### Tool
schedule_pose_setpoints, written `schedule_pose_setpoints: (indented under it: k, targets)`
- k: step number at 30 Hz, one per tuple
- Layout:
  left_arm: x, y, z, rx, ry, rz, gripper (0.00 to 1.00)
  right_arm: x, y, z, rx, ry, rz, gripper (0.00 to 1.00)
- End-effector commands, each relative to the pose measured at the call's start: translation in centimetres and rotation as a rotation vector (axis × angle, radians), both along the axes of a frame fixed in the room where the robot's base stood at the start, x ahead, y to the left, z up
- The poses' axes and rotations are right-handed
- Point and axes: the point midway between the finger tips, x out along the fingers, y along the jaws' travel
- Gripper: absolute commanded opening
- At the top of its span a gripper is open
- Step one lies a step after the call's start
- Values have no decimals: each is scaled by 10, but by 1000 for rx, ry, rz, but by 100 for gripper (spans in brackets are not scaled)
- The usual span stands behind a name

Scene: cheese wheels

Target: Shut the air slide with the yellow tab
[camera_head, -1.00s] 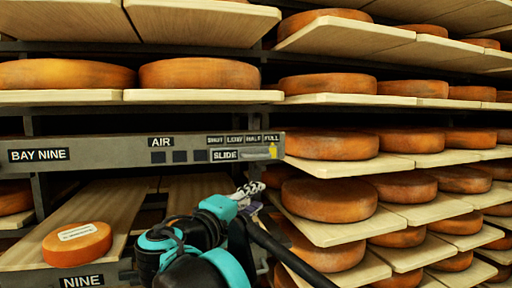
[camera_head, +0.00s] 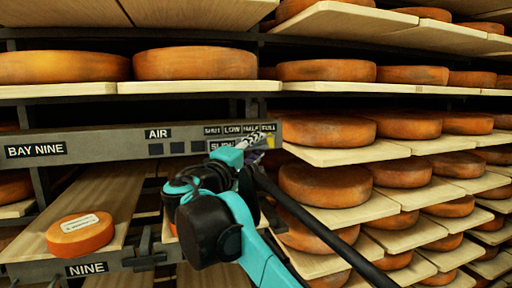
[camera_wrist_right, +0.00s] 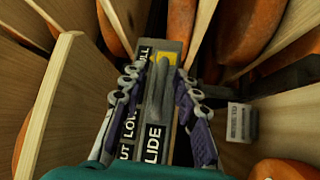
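The air slide is on the grey rail (camera_head: 100,146) marked BAY NINE and AIR, below position labels SHUT, LOW, HALF and FULL (camera_head: 240,129). In the right wrist view a grey upright piece (camera_wrist_right: 158,92) stands over the SLIDE lettering, with a yellow patch (camera_wrist_right: 167,53) beyond it, by the FULL end. My right gripper (camera_head: 256,140) is at the rail's right end and covers part of the slide. In the wrist view its fingers (camera_wrist_right: 160,105) are apart, one either side of the grey piece, with gaps visible; contact cannot be told. My left gripper is not in view.
A labelled cheese wheel (camera_head: 80,236) sits on the board marked NINE, below the rail. Boards with several orange wheels (camera_head: 325,184) stand close on the right, and more wheels (camera_head: 195,64) sit above. My right arm crosses the lower middle.

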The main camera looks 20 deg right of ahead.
Motion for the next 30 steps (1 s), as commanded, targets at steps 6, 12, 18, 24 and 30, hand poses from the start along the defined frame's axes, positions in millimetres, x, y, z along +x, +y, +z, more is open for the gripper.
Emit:
schedule_pose_setpoints:
  k: [6,12,18,24,30]
  targets:
    - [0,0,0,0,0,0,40,0,0,0,0,0,0,4]
    - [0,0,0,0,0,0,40,0,0,0,1,1,-1,0]
    - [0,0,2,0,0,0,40,-1,11,0,1,0,0,0]
    - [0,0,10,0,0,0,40,-1,51,1,3,1,5,0]
    - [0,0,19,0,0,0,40,-3,100,1,3,2,4,0]
